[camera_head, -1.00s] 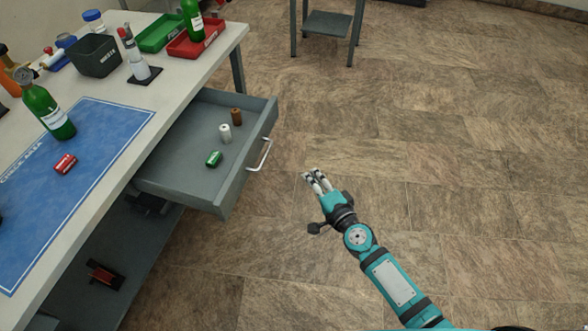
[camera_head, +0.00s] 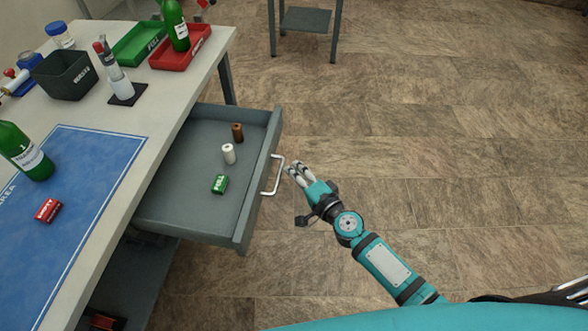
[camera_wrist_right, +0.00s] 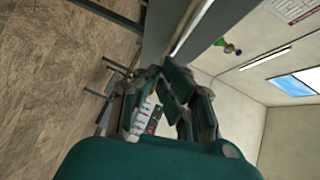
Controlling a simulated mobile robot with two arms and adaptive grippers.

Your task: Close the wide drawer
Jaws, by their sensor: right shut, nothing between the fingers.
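The wide drawer (camera_head: 190,222) stands pulled out from under the workbench in the head view. Its front panel carries a pale bar handle (camera_head: 274,176). Inside it stand a brown cylinder (camera_head: 237,132) and a white cylinder (camera_head: 229,154), and a green block (camera_head: 219,184) lies near them. My right gripper (camera_head: 293,171) is shut and empty, just right of the handle, with a small apparent gap. The right gripper (camera_wrist_right: 168,88) fills the middle of the right wrist view, with a grey edge beyond it. My left gripper is not in view.
The workbench (camera_head: 105,220) holds a blue mat (camera_head: 80,190), green bottles, a dark bin (camera_head: 65,75), a green tray (camera_head: 138,43) and a red tray (camera_head: 180,48). A small grey table (camera_head: 305,20) stands at the back. The floor right of the drawer is clear.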

